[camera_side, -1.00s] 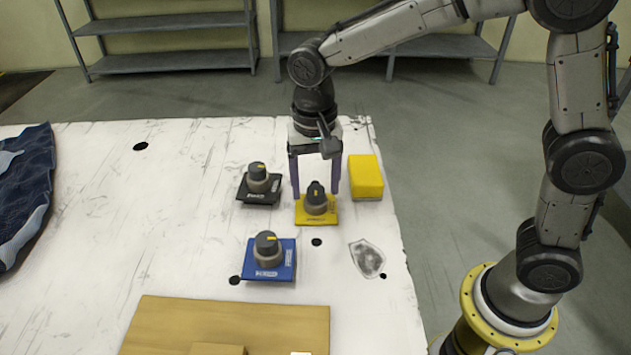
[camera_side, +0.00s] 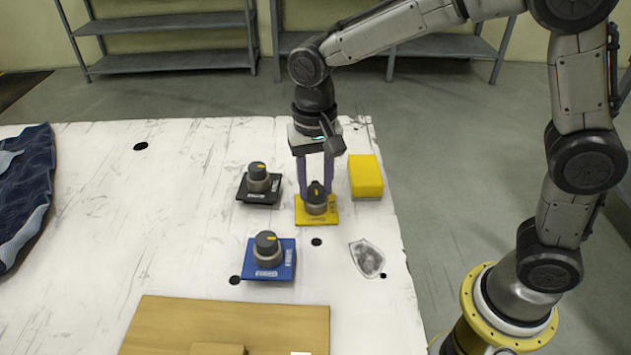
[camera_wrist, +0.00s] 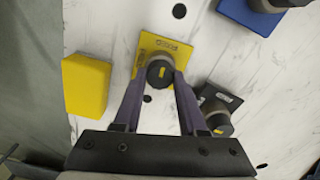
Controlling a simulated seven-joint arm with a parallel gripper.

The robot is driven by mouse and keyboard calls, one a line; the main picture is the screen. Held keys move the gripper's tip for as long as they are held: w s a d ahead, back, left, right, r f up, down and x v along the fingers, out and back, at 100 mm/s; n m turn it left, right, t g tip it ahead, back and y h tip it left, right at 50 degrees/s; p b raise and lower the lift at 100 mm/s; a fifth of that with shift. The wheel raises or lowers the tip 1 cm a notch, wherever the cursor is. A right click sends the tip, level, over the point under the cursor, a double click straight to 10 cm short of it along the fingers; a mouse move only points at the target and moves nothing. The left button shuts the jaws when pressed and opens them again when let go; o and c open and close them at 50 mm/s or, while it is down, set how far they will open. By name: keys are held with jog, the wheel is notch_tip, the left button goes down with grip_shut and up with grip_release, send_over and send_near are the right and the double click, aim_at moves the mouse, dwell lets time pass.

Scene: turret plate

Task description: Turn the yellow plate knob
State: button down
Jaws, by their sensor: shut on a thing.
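The yellow plate (camera_side: 331,214) lies flat on the white table, with a dark round knob (camera_side: 316,194) standing on it. My gripper (camera_side: 317,190) points down over this plate, its purple fingers closed on both sides of the knob. In the wrist view the fingertips of my gripper (camera_wrist: 161,78) press against the knob (camera_wrist: 158,74) from left and right, and the yellow plate (camera_wrist: 152,46) shows beyond it. The knob's pointer mark is too small to read there. The fingers hide part of the knob's sides.
A black plate with a knob (camera_side: 258,183) is left of the yellow plate, and a blue plate with a knob (camera_side: 268,258) is nearer the front. A yellow block (camera_side: 365,177) stands close on the right. A wooden board (camera_side: 260,318) and dark cloth (camera_side: 22,190) also lie on the table (camera_side: 180,215).

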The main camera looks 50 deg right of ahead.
jog(key=n, duration=0.8)
jog(key=shift+n, duration=0.3)
jog(key=n, duration=0.4)
jog(key=shift+n, duration=2.1)
jog(key=shift+c, duration=2.2)
grip_release()
jog(key=shift+r, duration=0.1)
